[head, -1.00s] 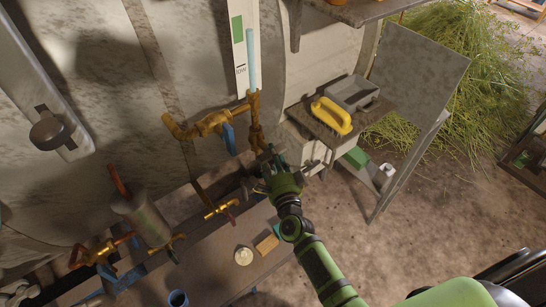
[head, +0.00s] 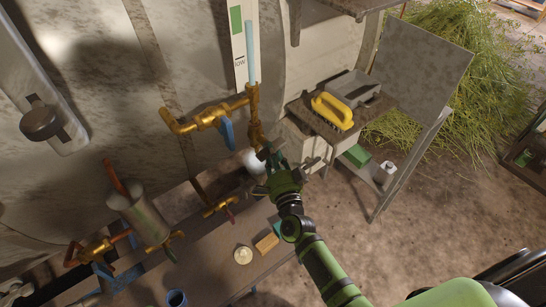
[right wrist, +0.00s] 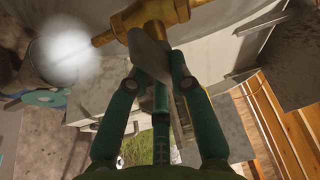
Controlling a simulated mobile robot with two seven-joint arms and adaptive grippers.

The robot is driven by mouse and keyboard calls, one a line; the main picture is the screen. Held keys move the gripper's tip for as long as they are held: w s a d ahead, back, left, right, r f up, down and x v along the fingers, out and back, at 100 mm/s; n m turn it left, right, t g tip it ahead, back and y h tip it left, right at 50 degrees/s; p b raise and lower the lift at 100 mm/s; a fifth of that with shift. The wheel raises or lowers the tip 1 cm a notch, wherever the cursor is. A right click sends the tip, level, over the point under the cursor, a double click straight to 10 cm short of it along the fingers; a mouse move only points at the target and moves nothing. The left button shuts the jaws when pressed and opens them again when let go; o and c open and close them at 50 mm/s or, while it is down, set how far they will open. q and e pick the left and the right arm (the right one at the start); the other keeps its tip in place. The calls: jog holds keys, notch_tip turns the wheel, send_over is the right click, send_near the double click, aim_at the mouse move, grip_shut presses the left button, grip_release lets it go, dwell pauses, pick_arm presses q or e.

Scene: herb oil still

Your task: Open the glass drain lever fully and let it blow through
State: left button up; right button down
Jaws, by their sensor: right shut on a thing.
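The gauge glass (head: 250,55) stands upright on brass fittings, with pale blue liquid in it. The brass drain cock (right wrist: 155,14) is at its lower end. My right gripper (head: 272,155) is at this cock, shut on the grey drain lever (right wrist: 148,52), which shows between the fingertips in the right wrist view. The fingers hide part of the lever, so its exact angle is hard to tell. A white cloud of steam (head: 243,163) comes from the drain outlet, and it also shows in the right wrist view (right wrist: 68,48). My left gripper is not in view.
A blue-handled brass valve (head: 212,120) sits left of the glass. A small red-handled cock (head: 221,207) is lower down. A bench holds a blue cup (head: 177,298).

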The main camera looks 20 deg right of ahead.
jog(key=shift+w+d+n+t+y+b, duration=0.25)
jog(key=shift+n+y+b, duration=1.2)
jog(key=shift+n, duration=1.95)
jog(key=shift+s+n+t+y+b, duration=0.15)
jog(key=shift+n+t+y+b, duration=0.35)
jog(key=shift+n+y+b, duration=1.95)
jog(key=shift+w+d+n+t+y+b, duration=0.1)
jog(key=shift+d+n+t+y+b, duration=0.4)
jog(key=shift+n, duration=3.85)
jog(key=shift+a+n, duration=0.3)
jog(key=shift+a, duration=0.05)
jog(key=c, duration=1.1)
grip_release()
